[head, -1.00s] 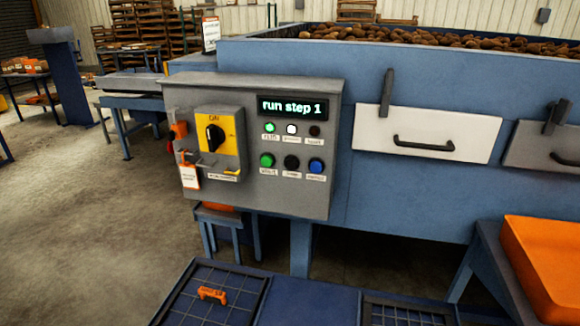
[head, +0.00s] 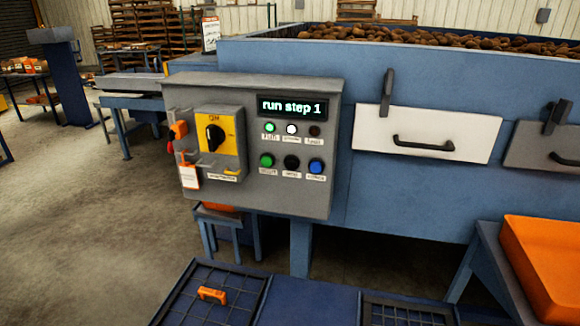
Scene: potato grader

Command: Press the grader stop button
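The grey control panel (head: 295,203) is fixed to the blue grader (head: 430,75) near the middle of the head view. Its display (head: 292,107) reads "run step 1". Below the lamps sit a green button (head: 267,161), a black button (head: 292,162) and a blue button (head: 316,166), each with a small label. The black button is probably the stop button, but its label is too blurred to read. The green run lamp (head: 270,127) and a white lamp (head: 292,129) look lit; a third lamp (head: 315,131) is dark. Neither gripper is in view.
A yellow rotary switch (head: 229,155) and an orange padlock (head: 179,130) are on the panel's left. An orange item (head: 212,295) lies on a blue gridded tray (head: 245,309) below. An orange bin (head: 545,262) stands at right. The space before the panel is clear.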

